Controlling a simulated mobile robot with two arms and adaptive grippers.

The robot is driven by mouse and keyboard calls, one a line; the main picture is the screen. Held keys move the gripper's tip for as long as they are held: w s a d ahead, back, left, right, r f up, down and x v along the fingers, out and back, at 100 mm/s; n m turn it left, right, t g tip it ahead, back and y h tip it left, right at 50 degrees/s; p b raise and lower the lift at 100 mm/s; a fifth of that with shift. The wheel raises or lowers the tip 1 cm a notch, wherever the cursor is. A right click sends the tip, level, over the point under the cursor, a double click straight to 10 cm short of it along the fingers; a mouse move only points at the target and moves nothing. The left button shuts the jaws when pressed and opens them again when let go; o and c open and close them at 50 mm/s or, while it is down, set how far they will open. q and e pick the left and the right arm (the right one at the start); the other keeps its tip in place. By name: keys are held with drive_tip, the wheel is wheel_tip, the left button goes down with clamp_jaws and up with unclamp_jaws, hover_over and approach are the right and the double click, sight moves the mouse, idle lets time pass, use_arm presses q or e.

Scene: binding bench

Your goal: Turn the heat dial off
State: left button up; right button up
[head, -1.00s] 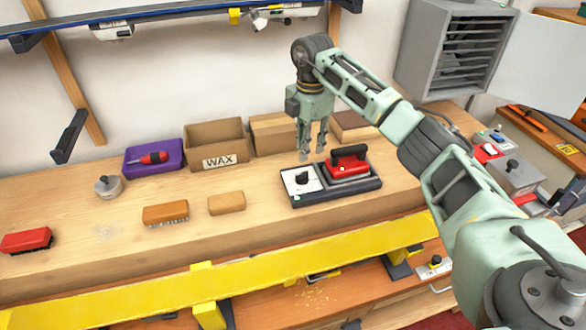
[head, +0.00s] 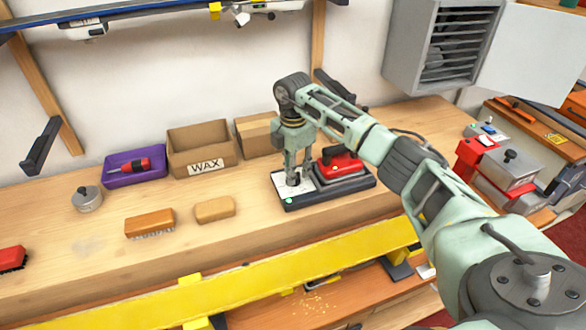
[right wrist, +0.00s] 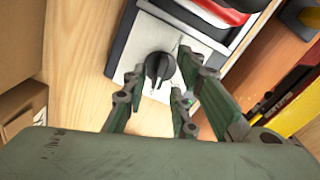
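The heat dial is a black knob (right wrist: 158,67) on a white panel (right wrist: 140,28) of the dark iron station (head: 330,193). A red iron (head: 340,164) rests on the station to the right of the dial. My right gripper (head: 294,177) points down over the panel, with its fingertips at the dial. In the right wrist view, the fingers (right wrist: 160,75) are apart, one on each side of the knob; I cannot tell whether they touch it. The fingers partly hide the dial in the head view. A small green light (head: 290,201) shows on the station's front. My left gripper is out of view.
A WAX box (head: 206,166), a purple tray (head: 125,178) with a red tool, a brush (head: 150,223) and a tan block (head: 214,210) lie to the left. A yellow beam (head: 250,276) runs along the front. Bench around the station's left is clear.

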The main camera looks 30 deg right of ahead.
drive_tip(key=shift+w+f, duration=0.15)
drive_tip(key=shift+f, duration=0.55)
drive_tip(key=shift+r, duration=0.1)
